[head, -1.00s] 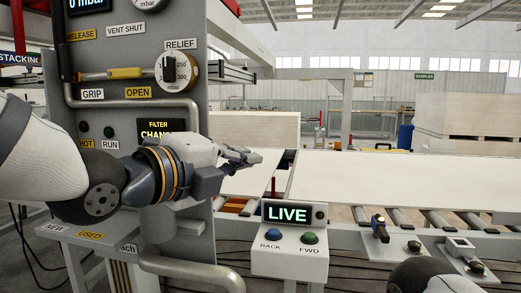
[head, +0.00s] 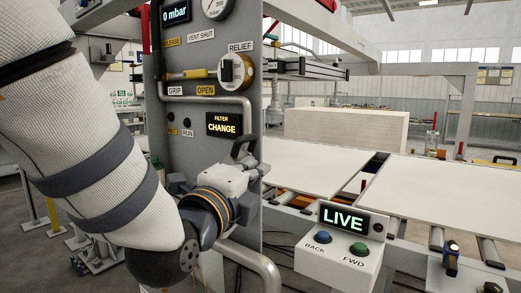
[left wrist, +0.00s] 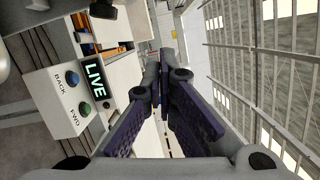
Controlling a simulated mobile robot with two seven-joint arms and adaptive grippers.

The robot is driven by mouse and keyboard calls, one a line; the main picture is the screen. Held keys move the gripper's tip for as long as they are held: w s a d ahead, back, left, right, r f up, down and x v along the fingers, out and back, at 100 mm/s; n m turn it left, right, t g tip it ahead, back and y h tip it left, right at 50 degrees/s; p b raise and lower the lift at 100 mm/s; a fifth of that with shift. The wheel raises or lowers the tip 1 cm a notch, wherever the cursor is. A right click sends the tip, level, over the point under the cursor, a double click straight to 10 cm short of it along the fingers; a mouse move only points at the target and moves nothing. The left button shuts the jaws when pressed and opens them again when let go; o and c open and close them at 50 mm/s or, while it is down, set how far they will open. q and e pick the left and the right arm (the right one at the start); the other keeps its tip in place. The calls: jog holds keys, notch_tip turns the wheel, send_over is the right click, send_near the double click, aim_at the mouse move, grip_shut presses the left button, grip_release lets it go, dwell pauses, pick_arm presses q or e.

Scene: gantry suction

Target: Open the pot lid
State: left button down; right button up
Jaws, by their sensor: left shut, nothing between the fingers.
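I cannot make out a pot or its lid in either view. My left gripper (head: 244,143) is in front of the right edge of the grey control panel (head: 207,150), just below and right of the FILTER CHANGE display (head: 224,124). My right gripper is not in view.
A grey box reading LIVE (head: 344,220), with a blue BACK button (head: 323,237) and a green FWD button (head: 358,248), stands right of the gripper. A bent pipe (head: 252,262) runs below the gripper. Pale boards (head: 440,195) lie on the conveyor behind.

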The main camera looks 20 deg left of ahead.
aim_at(241, 160)
pick_arm(q)
jog(key=w+a+r, duration=0.1)
jog(key=w+a, duration=0.1)
jog(key=w, duration=0.7)
jog(key=shift+w+a+r, duration=0.25)
jog(key=shift+w+r, duration=0.05)
jog(key=shift+w, duration=0.1)
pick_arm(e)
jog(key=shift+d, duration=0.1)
